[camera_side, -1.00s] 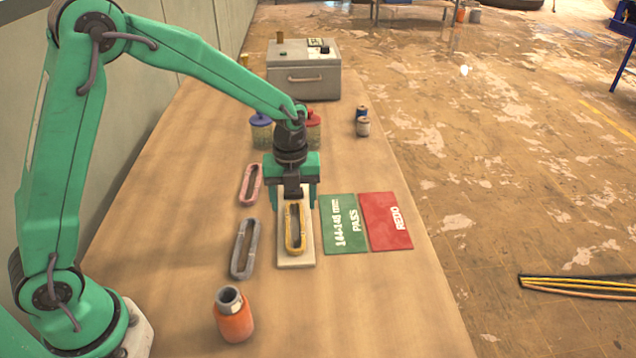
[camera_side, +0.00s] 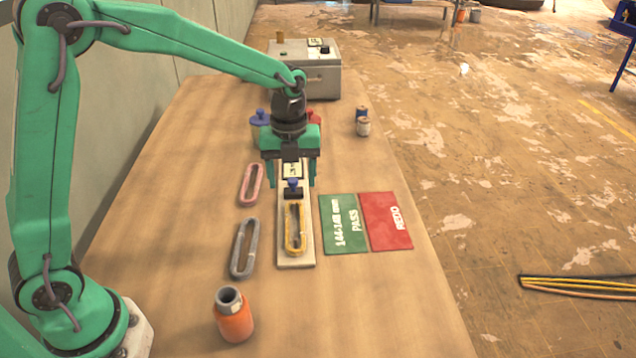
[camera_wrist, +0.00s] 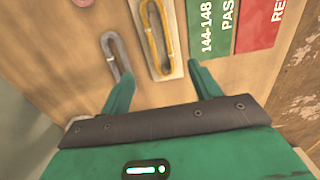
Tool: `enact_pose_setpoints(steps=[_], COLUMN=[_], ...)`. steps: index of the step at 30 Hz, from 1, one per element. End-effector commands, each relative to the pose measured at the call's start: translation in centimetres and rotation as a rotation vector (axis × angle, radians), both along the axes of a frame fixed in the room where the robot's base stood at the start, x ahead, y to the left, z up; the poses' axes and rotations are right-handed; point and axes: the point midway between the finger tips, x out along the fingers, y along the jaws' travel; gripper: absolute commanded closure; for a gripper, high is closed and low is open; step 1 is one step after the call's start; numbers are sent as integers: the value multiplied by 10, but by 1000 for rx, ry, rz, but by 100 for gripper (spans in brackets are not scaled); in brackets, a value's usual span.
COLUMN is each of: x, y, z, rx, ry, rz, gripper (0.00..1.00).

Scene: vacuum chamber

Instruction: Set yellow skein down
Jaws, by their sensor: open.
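The yellow skein (camera_side: 295,229), an elongated loop, lies on a pale narrow board (camera_side: 297,262) on the table. It also shows in the wrist view (camera_wrist: 150,45), beyond my fingertips. My gripper (camera_side: 292,186) is above the far part of the board, behind the skein and apart from it. Its two green fingers are spread in the wrist view (camera_wrist: 158,75), with nothing held between them. A small blue-topped dark piece (camera_side: 293,188) shows on the board between the fingers in the side view.
A green PASS mat (camera_side: 344,224) and a red REDO mat (camera_side: 386,221) lie right of the board. A pink skein (camera_side: 251,185) and a grey skein (camera_side: 244,248) lie left. An orange bottle (camera_side: 233,315) stands in front. A grey box (camera_side: 318,78) stands behind.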

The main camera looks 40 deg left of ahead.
Motion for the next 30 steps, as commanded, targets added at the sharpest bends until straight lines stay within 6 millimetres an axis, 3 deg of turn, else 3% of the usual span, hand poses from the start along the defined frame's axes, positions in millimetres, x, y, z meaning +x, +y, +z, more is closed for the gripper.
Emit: enact_pose_setpoints(steps=[8,14,30], x=[-3,-16,-97], y=[1,7,32], z=[5,24,93], rx=[-1,-10,-137], ry=[-8,-45,-199], rz=[35,203,1068], gripper=[38,38,38])
